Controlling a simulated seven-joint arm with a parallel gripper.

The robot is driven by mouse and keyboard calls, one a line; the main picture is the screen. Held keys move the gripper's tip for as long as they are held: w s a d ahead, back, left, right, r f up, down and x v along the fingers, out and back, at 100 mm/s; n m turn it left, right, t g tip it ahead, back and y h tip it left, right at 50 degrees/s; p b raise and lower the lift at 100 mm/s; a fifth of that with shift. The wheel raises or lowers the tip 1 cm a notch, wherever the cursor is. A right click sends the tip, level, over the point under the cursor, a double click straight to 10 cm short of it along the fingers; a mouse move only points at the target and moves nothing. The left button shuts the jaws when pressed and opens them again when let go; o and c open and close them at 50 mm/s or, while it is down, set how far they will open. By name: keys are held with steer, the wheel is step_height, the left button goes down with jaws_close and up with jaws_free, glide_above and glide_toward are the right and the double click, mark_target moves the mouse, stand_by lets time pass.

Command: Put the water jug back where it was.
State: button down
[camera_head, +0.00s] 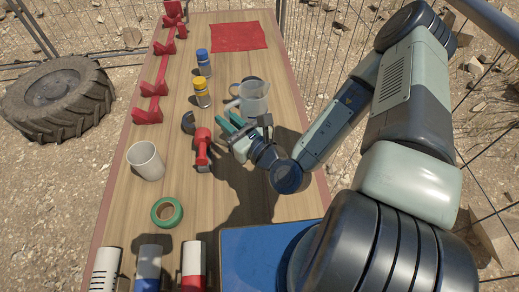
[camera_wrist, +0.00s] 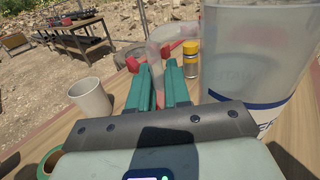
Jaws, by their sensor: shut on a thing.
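The water jug (camera_head: 255,99) is a translucent grey vessel in the right middle part of the table in the head view. In the wrist view the jug (camera_wrist: 258,60) is large and close at the right, roughly upright, with a dark blue band low on its side. My gripper (camera_head: 228,122) is beside the jug, its green fingers pointing left. In the wrist view my gripper (camera_wrist: 168,75) has its fingers close together, with a translucent part between their tips. The exact contact with the jug is hidden, and I cannot tell whether the jug touches the table.
A white mug (camera_head: 145,161), green tape roll (camera_head: 167,211) and red tool (camera_head: 202,148) lie left of my gripper. A yellow-capped jar (camera_head: 202,92) and blue-capped jar (camera_head: 204,62) stand behind. A red rack (camera_head: 154,88) lines the left edge; a red cloth (camera_head: 238,36) lies far back.

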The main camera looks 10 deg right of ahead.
steer(key=shift+m+t+h, duration=0.3)
steer(key=shift+h, duration=0.1)
steer(key=f, duration=0.2)
steer(key=d+f, duration=0.1)
steer(key=f, duration=0.2)
steer(key=shift+w+d+f, duration=0.15)
steer(key=shift+w+f, duration=0.05)
steer(key=shift+f, duration=2.4)
steer(key=shift+f, duration=0.1)
steer(key=shift+f, duration=0.1)
steer(key=c, duration=1.1)
jaws_free()
